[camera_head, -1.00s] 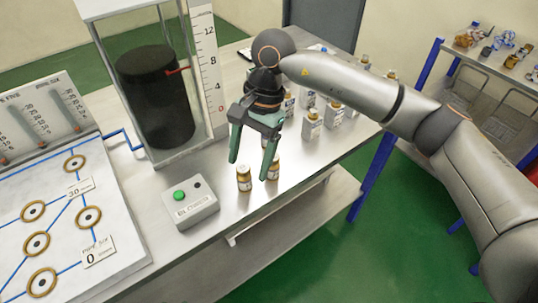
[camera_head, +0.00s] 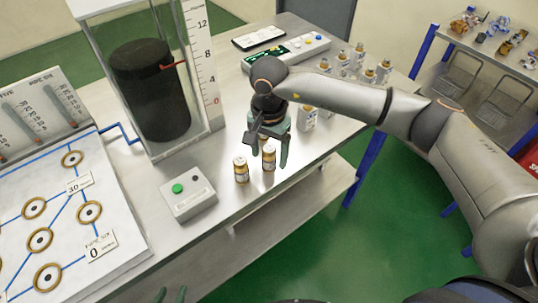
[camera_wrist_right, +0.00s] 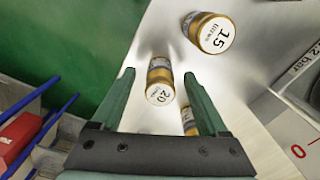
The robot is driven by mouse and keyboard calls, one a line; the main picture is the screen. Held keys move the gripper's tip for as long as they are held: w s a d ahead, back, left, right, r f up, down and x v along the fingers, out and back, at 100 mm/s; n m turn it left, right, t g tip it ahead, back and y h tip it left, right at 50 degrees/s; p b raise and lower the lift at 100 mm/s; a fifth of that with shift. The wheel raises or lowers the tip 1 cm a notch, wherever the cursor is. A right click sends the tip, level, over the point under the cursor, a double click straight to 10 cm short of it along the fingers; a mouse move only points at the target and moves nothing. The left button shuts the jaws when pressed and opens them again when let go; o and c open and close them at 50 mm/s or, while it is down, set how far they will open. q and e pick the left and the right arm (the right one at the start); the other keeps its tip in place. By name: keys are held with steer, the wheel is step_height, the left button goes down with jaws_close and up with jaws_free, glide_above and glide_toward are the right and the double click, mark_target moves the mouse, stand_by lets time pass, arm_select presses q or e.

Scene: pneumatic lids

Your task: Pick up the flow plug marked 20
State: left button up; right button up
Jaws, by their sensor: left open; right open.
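The flow plug marked 20 (camera_wrist_right: 160,80) is a small gold-brown cylinder with a white band and a white numbered top. In the right wrist view it stands between my right gripper's open fingers (camera_wrist_right: 160,88), apart from both. In the head view it appears to be the right one of two front plugs (camera_head: 268,158), just below my right gripper (camera_head: 267,153). A plug marked 15 (camera_wrist_right: 211,33) stands beside it, apparently the left front one (camera_head: 241,169). Another gold plug (camera_wrist_right: 188,120) is partly hidden by a finger. My left gripper's fingertips (camera_head: 171,295) show at the bottom edge, open and empty.
A grey box with a green button (camera_head: 189,194) stands left of the plugs. Behind it are a glass tank with a black cylinder (camera_head: 148,92) and a scale (camera_head: 201,60). Several bottles (camera_head: 370,66) stand further back. The table's front edge is close to the plugs.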

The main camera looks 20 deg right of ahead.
steer(key=shift+f, duration=1.2)
jaws_close()
steer(key=shift+r, duration=0.1)
